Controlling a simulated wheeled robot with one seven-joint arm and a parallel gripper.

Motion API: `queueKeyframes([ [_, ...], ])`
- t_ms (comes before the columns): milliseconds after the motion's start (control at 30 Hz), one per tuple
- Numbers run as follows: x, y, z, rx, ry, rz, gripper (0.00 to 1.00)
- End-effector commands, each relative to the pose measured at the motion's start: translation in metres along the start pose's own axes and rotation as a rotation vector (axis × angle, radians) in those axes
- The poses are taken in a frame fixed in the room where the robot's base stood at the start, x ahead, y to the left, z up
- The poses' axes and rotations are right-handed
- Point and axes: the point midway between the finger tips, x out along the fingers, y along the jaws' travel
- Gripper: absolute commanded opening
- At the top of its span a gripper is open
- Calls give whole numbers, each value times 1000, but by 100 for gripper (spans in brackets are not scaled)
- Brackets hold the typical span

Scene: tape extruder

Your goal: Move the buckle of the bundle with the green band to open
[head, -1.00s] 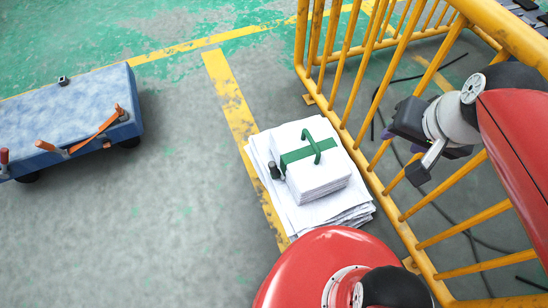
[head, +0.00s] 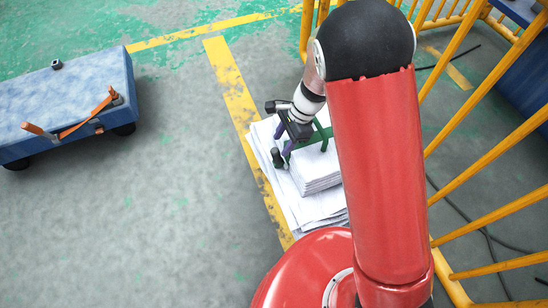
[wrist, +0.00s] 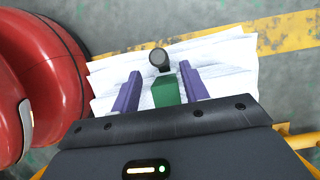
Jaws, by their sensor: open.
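The bundle is a stack of white sheets (head: 318,176) on the floor with a green band (head: 322,140) around it. In the wrist view the band (wrist: 165,91) runs between my fingers. The buckle, a dark round-topped knob (head: 277,158), stands at the bundle's left side; the wrist view shows it (wrist: 159,57) just beyond the band's end. My gripper (head: 284,140) is open above that side. Its two purple fingers (wrist: 160,72) straddle the band, with the knob ahead of and between the tips. I cannot tell whether they touch anything. My arm hides the bundle's right part.
A yellow railing (head: 478,85) stands to the right, with loose cables on the floor behind it. A blue cart (head: 75,100) with an orange strap stands at the far left. The grey floor between cart and bundle is clear, crossed by a yellow line (head: 232,88).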

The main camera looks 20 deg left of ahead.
Motion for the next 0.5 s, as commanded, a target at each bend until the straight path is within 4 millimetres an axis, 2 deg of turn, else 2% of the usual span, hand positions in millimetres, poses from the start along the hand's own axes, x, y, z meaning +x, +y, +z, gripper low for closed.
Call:
queueKeyframes([
  [500, 71, 0, -1, 2, 1, 2, 45],
])
